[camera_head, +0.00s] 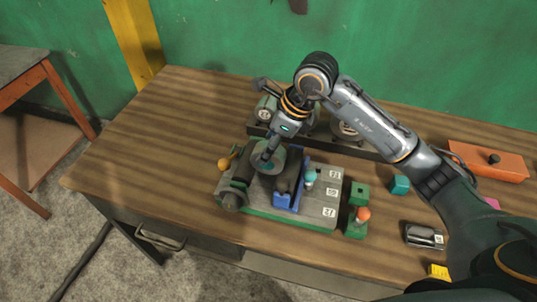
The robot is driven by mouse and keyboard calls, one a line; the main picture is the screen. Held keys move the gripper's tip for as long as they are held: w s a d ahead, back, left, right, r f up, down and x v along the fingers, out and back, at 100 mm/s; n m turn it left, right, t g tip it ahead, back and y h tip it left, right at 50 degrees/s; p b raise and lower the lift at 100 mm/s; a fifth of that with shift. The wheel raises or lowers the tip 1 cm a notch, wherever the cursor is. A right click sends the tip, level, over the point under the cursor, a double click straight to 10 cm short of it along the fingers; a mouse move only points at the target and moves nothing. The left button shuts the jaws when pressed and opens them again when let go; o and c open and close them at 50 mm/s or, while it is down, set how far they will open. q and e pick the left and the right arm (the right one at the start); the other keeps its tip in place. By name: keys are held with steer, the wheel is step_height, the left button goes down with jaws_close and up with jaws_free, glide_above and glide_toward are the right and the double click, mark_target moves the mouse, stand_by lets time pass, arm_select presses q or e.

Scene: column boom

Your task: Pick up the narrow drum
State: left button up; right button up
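My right gripper (263,119) reaches in from the right on a grey arm. Its two dark fingers look spread apart, one toward the back left and one down over a bench device (318,207). I see nothing between them. Rounded, drum-like parts with pale faces stand in a dark rack behind the gripper, one at the left (264,113) and one at the right (344,129). I cannot tell which is the narrow drum. My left gripper is not in view.
The device has a blue bracket (287,202), a teal knob (310,177) and an orange knob (224,164). At right are a green block with a red-orange knob (363,214), a teal cube (399,184) and an orange box (488,160). The wooden table (145,140) is clear at left.

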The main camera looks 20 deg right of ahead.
steer(key=shift+a+f+p, duration=0.1)
steer(key=shift+f+p, duration=0.25)
steer(key=p+x, duration=0.1)
steer(key=x, duration=0.2)
steer(key=shift+w+f, duration=0.15)
steer(key=shift+f, duration=0.15)
steer(key=shift+w+f, duration=0.1)
steer(key=shift+f, duration=0.25)
steer(key=shift+c, duration=0.4)
steer(key=c, duration=1.3)
steer(key=shift+r, duration=0.1)
